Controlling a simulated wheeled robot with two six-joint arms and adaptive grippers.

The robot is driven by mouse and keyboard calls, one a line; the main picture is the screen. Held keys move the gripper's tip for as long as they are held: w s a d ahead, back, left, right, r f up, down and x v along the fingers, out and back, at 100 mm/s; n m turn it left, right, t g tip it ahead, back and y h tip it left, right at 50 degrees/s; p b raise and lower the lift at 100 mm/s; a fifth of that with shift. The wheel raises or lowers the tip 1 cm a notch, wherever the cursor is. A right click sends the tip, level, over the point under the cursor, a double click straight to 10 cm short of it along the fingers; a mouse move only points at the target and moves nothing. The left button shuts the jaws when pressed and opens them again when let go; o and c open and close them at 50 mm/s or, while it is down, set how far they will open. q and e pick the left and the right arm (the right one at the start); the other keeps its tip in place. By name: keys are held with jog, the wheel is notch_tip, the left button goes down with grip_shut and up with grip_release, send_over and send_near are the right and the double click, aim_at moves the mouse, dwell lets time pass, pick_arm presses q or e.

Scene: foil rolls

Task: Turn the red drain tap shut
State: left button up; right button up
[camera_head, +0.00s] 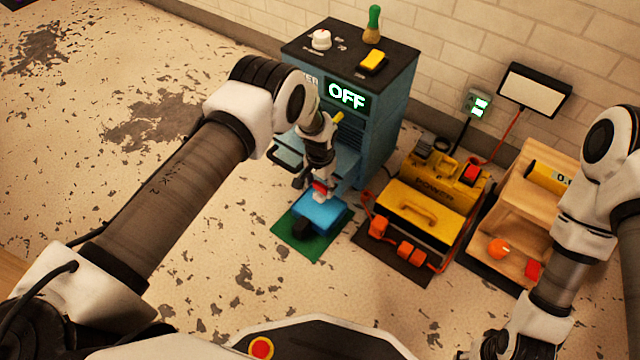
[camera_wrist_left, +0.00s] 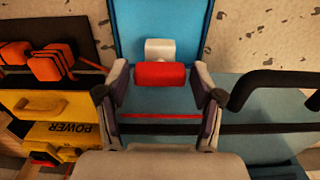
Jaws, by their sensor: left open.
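The red drain tap (camera_wrist_left: 160,74) is a short red bar lying crosswise in the left wrist view, with a white stub (camera_wrist_left: 158,50) just beyond it. My left gripper (camera_wrist_left: 160,69) is open, with one finger on each side of the red bar; a gap shows at both ends. In the head view the red tap (camera_head: 320,187) is a small patch under my left gripper, low at the front of the blue cabinet (camera_head: 375,135), mostly hidden. My right arm comes in at the right, but its fingers are not visible.
A blue box (camera_head: 322,209) and a black part (camera_head: 302,230) sit on a green mat (camera_head: 285,240) below the tap. A yellow power unit (camera_head: 425,215) and a wooden stand (camera_head: 515,213) are to the right. Black bars (camera_wrist_left: 275,85) lie right of my left gripper. The floor at left is free.

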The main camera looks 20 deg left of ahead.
aim_at(320, 186)
pick_arm(q)
notch_tip(320, 186, up, 12)
dwell(0.3)
dwell(0.3)
jog(key=s+a+f+n+g+p, duration=0.1)
jog(key=s+a+f+g+p, duration=0.15)
jog(key=s, duration=0.95)
jog(key=s+a+f+n+g+p, duration=0.15)
jog(key=s+a+p, duration=0.25)
jog(key=s, duration=0.9)
jog(key=s+r+n+t+p, duration=0.1)
jog(key=s+r+t, duration=0.15)
jog(key=s, duration=1.15)
jog(key=w+r+n+t+p, duration=0.1)
jog(key=w+r+p, duration=0.2)
jog(key=r+p, duration=3.5)
jog(key=shift+a+r, duration=0.25)
jog(key=shift+a, duration=0.2)
